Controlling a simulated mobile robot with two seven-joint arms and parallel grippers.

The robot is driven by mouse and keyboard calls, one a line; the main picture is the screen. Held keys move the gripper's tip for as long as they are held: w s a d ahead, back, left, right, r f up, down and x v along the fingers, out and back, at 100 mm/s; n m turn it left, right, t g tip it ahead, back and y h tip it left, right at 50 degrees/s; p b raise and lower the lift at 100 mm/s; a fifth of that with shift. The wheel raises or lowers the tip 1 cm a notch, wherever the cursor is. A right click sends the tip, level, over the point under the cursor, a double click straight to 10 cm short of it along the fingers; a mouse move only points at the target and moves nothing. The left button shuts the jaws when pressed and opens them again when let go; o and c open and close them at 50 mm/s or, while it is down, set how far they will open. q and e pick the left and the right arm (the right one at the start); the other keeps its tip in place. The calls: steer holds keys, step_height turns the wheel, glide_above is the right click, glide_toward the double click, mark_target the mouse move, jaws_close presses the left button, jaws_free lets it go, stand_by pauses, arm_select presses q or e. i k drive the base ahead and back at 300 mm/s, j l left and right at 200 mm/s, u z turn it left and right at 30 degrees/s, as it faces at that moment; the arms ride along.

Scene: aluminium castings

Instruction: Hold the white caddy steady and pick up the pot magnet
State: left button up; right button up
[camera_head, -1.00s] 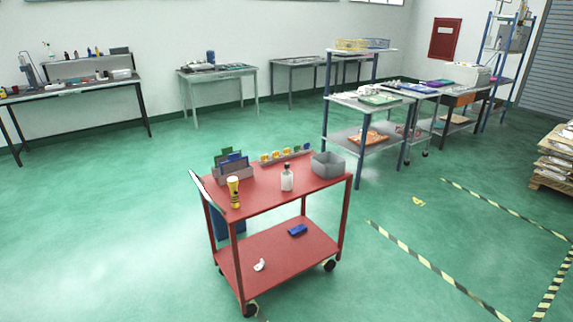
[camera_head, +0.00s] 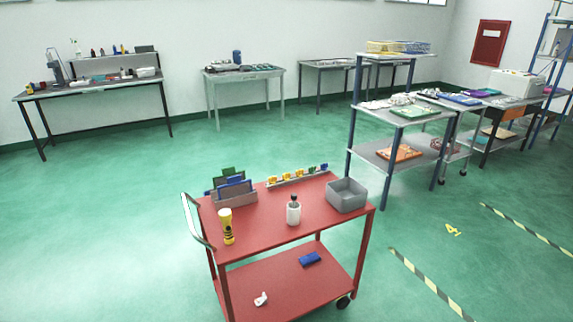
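I cannot make out a white caddy or a pot magnet for certain in the head view. A small white container (camera_head: 293,215) with a dark top stands upright on the red cart (camera_head: 262,237); I cannot tell what it is. A small white object (camera_head: 261,299) lies on the cart's lower shelf, too small to name. The far benches hold several small items that are too small to tell apart. Neither my left nor my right gripper is in view.
The cart also carries a yellow-and-black torch-like object (camera_head: 226,228), a grey bin (camera_head: 346,196), a grey holder (camera_head: 235,193) and a blue block (camera_head: 310,258) below. Benches (camera_head: 95,89) (camera_head: 244,73) line the back wall. A blue-post shelf (camera_head: 352,125) stands right. Green floor is open around the cart.

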mark_target(294, 196)
steer(key=i+l+u, duration=0.4)
steer(key=i+l, duration=0.45)
steer(key=l, duration=0.1)
